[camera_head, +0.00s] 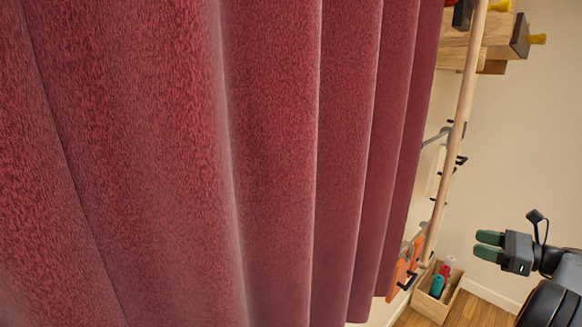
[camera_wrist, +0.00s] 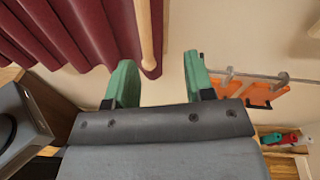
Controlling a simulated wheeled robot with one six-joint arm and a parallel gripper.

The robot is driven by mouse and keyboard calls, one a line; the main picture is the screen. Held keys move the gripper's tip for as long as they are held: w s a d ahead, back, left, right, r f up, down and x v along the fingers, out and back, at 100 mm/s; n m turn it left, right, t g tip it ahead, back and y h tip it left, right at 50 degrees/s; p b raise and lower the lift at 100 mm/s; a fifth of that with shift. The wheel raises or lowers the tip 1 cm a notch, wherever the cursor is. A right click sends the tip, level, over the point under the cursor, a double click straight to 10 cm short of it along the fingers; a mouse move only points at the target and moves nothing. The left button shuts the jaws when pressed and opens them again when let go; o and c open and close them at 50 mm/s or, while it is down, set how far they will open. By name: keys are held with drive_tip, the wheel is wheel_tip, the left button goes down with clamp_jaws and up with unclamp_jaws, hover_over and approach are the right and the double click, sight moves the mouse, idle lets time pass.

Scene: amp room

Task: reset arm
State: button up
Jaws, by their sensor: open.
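My gripper (camera_head: 488,246) shows at the lower right of the head view, with two green fingers pointing left. In the wrist view, my gripper (camera_wrist: 160,85) has its two green fingers spread apart, with nothing between them. It is open and empty, held in the air. My black arm enters from the right edge in the head view.
A large red curtain (camera_head: 270,160) fills most of the head view. A wooden pole (camera_head: 456,130) runs beside it. A wooden box (camera_head: 433,303) with coloured items stands on the floor. Orange items (camera_wrist: 236,90) hang by a rail. A dark speaker-like box (camera_wrist: 15,125) is at left.

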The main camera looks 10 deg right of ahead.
wheel_tip(320, 180, down, 7)
drive_tip(key=a+n+g+h, duration=0.2)
drive_tip(key=g+h, duration=0.1)
drive_tip(key=s+a+f+n+g+h, duration=0.1)
drive_tip(key=s+a+f+n+g, duration=0.15)
drive_tip(key=a, duration=0.35)
drive_tip(key=s+a+f+n+g+h, duration=0.1)
drive_tip(key=a+n+g+h, duration=0.1)
drive_tip(key=a+n, duration=0.3)
drive_tip(key=s+a+r+n+h, duration=0.1)
drive_tip(key=s+a+n, duration=0.2)
drive_tip(key=a+n, duration=0.2)
drive_tip(key=s+a+r+n+h, duration=0.1)
drive_tip(key=a+n, duration=0.4)
drive_tip(key=a, duration=0.6)
drive_tip(key=s+a+r+n+h, duration=0.2)
drive_tip(key=s+a+n+h, duration=0.1)
drive_tip(key=s+a+n, duration=0.3)
drive_tip(key=a, duration=0.2)
drive_tip(key=shift+a, duration=0.4)
drive_tip(key=shift+r, duration=0.1)
